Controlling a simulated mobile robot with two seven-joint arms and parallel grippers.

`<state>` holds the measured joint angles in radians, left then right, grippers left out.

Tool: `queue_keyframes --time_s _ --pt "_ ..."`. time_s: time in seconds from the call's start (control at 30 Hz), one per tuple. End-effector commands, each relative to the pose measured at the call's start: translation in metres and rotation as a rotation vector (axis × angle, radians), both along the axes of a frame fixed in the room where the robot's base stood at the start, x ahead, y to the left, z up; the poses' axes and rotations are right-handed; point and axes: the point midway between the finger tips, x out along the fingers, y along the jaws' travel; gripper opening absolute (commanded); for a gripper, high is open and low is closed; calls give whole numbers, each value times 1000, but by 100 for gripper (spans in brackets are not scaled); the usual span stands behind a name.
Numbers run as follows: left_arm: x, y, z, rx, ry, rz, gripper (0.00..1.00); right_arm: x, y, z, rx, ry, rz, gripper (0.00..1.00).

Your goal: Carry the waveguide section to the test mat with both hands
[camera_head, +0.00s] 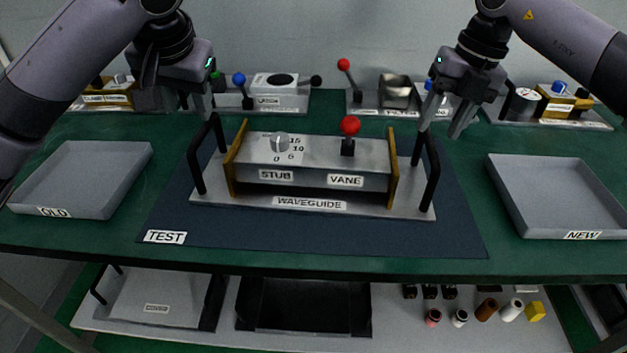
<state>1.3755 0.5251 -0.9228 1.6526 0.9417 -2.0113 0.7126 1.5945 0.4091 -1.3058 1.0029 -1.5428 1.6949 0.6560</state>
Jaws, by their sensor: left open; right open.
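The waveguide section (315,180) is a grey metal block with brass end flanges on a light plate labelled WAVEGUIDE. It carries a dial marked STUB and a red-knobbed lever (349,128) marked VANE. It sits upright on the dark blue test mat (330,230). A black handle stands at each end: left (197,175), right (434,180). My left gripper (203,108) is open, at the top of the left handle. My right gripper (440,129) is open, at the top of the right handle. I cannot tell whether either touches its handle.
A grey OLD tray (85,175) lies at left and a NEW tray (560,190) at right, both empty. Behind stand labelled units with coloured knobs, including a blue one (239,79). A lower shelf (300,345) holds plates and small cylinders.

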Motion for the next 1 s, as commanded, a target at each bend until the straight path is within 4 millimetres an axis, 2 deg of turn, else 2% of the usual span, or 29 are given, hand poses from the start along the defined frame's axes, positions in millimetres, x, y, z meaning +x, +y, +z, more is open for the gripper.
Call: queue_keyframes --time_s 0.03,0.2,0.4,1.0 --pt "0 0 0 0 0 0 47 1 -2 13 1 -4 0 47" --pt "0 0 0 0 0 0 47 0 -8 46 1 -2 0 47" --pt "0 0 0 0 0 0 47 -1 -13 67 0 0 1 47" --pt "0 0 0 0 0 0 47 -1 -14 70 0 1 1 47"
